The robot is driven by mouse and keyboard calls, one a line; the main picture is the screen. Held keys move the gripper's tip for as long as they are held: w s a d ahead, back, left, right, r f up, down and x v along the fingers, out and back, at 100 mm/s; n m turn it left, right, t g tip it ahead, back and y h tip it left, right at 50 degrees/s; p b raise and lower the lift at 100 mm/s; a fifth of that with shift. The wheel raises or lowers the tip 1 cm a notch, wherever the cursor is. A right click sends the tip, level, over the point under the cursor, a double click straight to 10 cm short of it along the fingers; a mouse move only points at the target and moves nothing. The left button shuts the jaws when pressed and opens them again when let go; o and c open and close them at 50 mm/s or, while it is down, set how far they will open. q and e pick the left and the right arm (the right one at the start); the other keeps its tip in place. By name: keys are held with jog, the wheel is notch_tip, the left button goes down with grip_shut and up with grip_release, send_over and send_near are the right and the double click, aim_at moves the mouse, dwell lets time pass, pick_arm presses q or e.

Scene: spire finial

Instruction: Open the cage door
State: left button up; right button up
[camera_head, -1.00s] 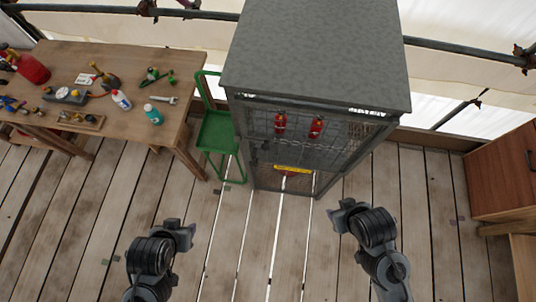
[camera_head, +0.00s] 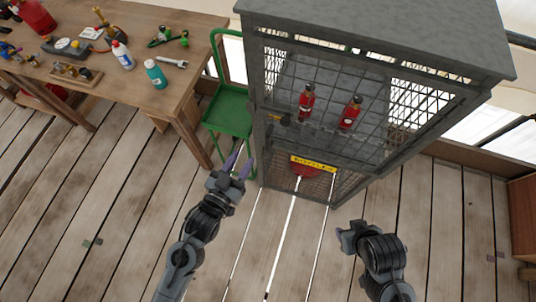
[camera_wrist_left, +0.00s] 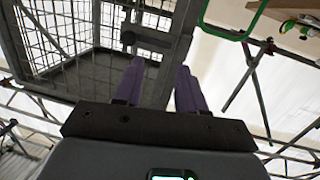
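The grey metal cage (camera_head: 375,25) with mesh walls stands at centre right in the head view. Its mesh door (camera_head: 330,105) faces me and looks shut. A dark latch or handle (camera_head: 280,118) sits at the door's left edge; a latch-like part (camera_wrist_left: 148,40) also shows in the left wrist view. My left gripper (camera_head: 238,165) has purple fingers apart and empty, just left of and in front of the cage. Its fingers (camera_wrist_left: 162,85) point toward the cage post in the wrist view. My right gripper (camera_head: 348,238) is low in front of the cage; its fingers cannot be made out.
Red cylinders (camera_head: 306,102) stand inside the cage, above a yellow sign (camera_head: 313,163). A green chair-like stand (camera_head: 228,112) is close to the cage's left side. A wooden workbench (camera_head: 140,90) with tools is at left.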

pick_arm(q)
jog(key=m+h+b, duration=0.1)
jog(key=h+b, duration=0.1)
jog(key=b, duration=1.1)
send_near(267, 145)
jog(key=b, duration=0.2)
jog(key=shift+t+y, duration=0.3)
jog(key=x, duration=0.3)
jog(key=b+x, duration=0.1)
jog(key=x, duration=0.3)
jog(key=b+x, duration=0.1)
jog(key=x, duration=0.3)
jog(key=shift+s+d+f, duration=0.15)
jog(key=shift+f, duration=0.15)
grip_shut()
